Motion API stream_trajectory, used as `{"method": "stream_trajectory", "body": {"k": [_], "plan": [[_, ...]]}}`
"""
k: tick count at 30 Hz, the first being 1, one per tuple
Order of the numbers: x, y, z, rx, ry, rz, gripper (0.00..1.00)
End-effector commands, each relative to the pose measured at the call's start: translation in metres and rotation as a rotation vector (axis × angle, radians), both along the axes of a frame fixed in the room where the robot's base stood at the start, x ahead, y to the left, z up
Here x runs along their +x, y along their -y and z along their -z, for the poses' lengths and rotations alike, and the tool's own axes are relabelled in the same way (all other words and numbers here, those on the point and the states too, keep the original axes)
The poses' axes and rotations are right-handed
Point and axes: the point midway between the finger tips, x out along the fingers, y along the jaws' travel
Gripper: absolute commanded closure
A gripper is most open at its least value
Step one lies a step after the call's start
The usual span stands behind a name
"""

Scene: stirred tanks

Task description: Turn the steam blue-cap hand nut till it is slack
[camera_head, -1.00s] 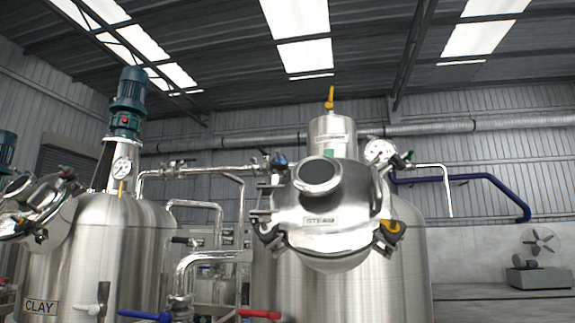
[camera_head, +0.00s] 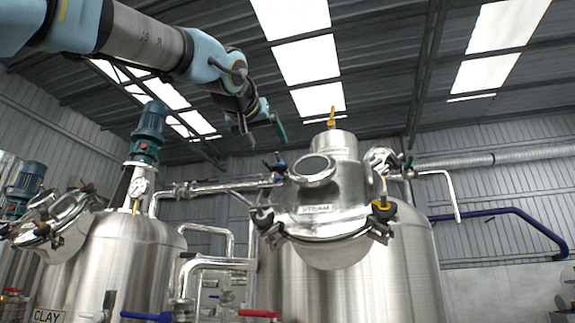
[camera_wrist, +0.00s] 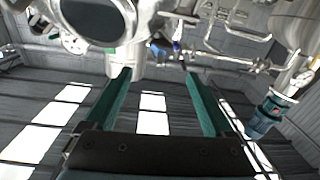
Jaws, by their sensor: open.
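The blue-cap hand nut (camera_head: 277,163) is at the lid's upper left in the head view, small and partly lost among pipes. In the wrist view, a small blue cap (camera_wrist: 155,50) shows beyond the fingertips, beside the lid's sight glass. My gripper (camera_head: 266,141) hangs just above and left of the blue cap in the head view, apart from it. In the wrist view my gripper (camera_wrist: 157,74) has its two green fingers wide apart, with nothing between them.
A yellow-cap nut (camera_head: 383,210) is on the lid's right side. A pressure gauge (camera_head: 381,160) and pipes stand behind the lid. A horizontal pipe (camera_head: 225,187) runs left from near the blue cap. The clay tank (camera_head: 125,262) with its motor is on the left.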

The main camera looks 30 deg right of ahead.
Motion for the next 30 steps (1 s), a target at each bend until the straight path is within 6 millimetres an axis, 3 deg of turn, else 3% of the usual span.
{"method": "stream_trajectory", "body": {"k": [6,25,30], "plan": [[0.011,0.008,-0.007,0.004,-0.001,-0.005,0.12],[0.042,0.032,-0.005,0.006,-0.004,-0.004,0.12],[0.064,0.053,0.001,0.007,-0.004,-0.001,0.12]]}}
